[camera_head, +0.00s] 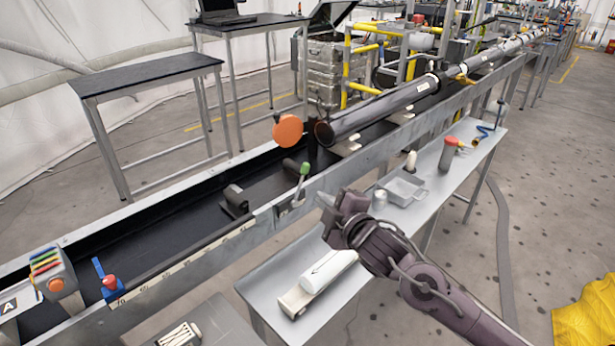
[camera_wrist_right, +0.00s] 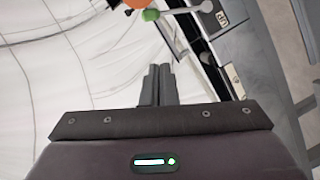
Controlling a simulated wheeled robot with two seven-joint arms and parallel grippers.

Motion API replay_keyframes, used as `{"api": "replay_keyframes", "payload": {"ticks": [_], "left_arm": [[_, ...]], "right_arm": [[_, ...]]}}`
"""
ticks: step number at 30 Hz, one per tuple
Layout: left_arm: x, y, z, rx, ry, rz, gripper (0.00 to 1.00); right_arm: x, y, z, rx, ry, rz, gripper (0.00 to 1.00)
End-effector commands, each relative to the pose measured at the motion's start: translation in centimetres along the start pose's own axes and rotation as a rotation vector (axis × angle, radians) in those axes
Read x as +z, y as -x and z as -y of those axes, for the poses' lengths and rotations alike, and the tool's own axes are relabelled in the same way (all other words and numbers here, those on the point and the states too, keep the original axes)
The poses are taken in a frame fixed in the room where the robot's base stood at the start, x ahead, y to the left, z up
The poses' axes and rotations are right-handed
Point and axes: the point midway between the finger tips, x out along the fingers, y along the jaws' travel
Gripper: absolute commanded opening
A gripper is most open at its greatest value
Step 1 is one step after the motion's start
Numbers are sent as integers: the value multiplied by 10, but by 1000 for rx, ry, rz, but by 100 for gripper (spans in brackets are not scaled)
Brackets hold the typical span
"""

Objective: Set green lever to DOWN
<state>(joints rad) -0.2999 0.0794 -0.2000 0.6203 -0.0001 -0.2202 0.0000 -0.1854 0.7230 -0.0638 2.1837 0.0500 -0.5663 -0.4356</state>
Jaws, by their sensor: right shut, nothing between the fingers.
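The green lever (camera_head: 304,170) stands on the near rail of the long trough, its green knob at the top of a short metal shaft that points upward. In the right wrist view the green knob (camera_wrist_right: 150,15) is at the top edge, with its pale shaft running right toward a plate marked UP. My right gripper (camera_head: 327,203) is just right of and a little below the knob in the head view, apart from it. Its fingers (camera_wrist_right: 160,72) are together and empty. My left gripper is not in view.
An orange disc (camera_head: 287,131) stands beside the open end of a long dark pipe (camera_head: 385,108). A red button box (camera_head: 110,286) and a box with coloured levers (camera_head: 54,274) sit at the trough's left. A grey side table (camera_head: 262,281) holds a white cylinder (camera_head: 327,271) below my arm.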

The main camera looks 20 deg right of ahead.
Motion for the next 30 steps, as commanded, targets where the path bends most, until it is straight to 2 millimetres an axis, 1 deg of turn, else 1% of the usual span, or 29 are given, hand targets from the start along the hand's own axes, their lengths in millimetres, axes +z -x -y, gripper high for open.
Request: {"api": "replay_keyframes", "payload": {"ticks": [1,3,5,8,11,21,24,30], "left_arm": [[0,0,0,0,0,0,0],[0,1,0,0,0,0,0],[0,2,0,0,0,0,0],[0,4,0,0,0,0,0],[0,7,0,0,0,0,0],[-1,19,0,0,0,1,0],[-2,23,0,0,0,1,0],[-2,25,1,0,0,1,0]], "right_arm": [[-2,-3,-7,17,26,-18,0],[-3,-6,-11,27,40,-29,0],[-3,-10,-12,30,40,-31,0],[-4,-21,-13,30,37,-29,0],[-4,-38,-14,29,35,-28,0],[-7,-107,-15,27,34,-28,0],[7,-117,-15,25,36,-26,0],[20,-130,-14,25,36,-27,0]]}}
